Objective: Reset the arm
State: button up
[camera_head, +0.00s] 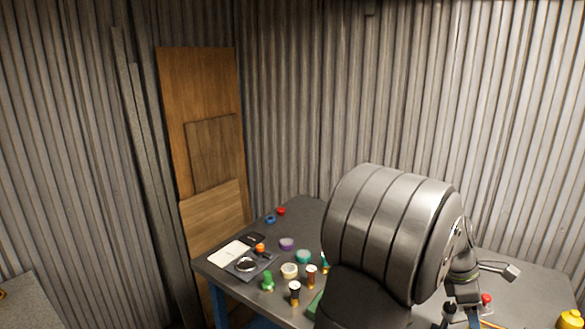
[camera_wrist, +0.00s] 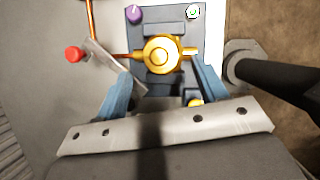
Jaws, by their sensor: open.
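In the wrist view my gripper (camera_wrist: 164,76) is open, with its two blue-grey fingers wide apart and nothing held between them. Beyond the fingertips is a round brass fitting (camera_wrist: 160,55) on a dark grey fixture (camera_wrist: 157,86). I cannot tell how far the tips are from it. A flat metal lever (camera_wrist: 113,67) lies by the left finger. In the head view a large grey ribbed part of my arm fills the right centre, and the gripper's fingers cannot be made out there.
In the head view the dark table (camera_head: 310,215) holds several small jars, a green bottle (camera_head: 268,282) and a white sheet (camera_head: 232,253) on the left. Wooden boards (camera_head: 200,90) lean on the corrugated wall.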

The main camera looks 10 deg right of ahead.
jog(key=x, duration=0.7)
jog(key=shift+a, duration=0.15)
jog(key=r, duration=0.5)
jog(key=shift+s+r, duration=0.25)
jog(key=s+r, duration=0.6)
jog(key=s, duration=0.4)
jog(key=n, duration=0.2)
send_near(483, 328)
jog(key=s+a+f, duration=0.2)
jog(key=a+f, duration=0.2)
jog(key=f, duration=0.1)
jog(key=w+a+f+n+t, duration=0.25)
jog(key=w+a+f, duration=0.25)
jog(key=w+a, duration=0.4)
jog(key=shift+g+h, duration=0.3)
jog(key=shift+g, duration=0.15)
jog(key=f, duration=0.6)
jog(key=shift+s+d+f, duration=0.2)
jog(key=shift+f, duration=0.45)
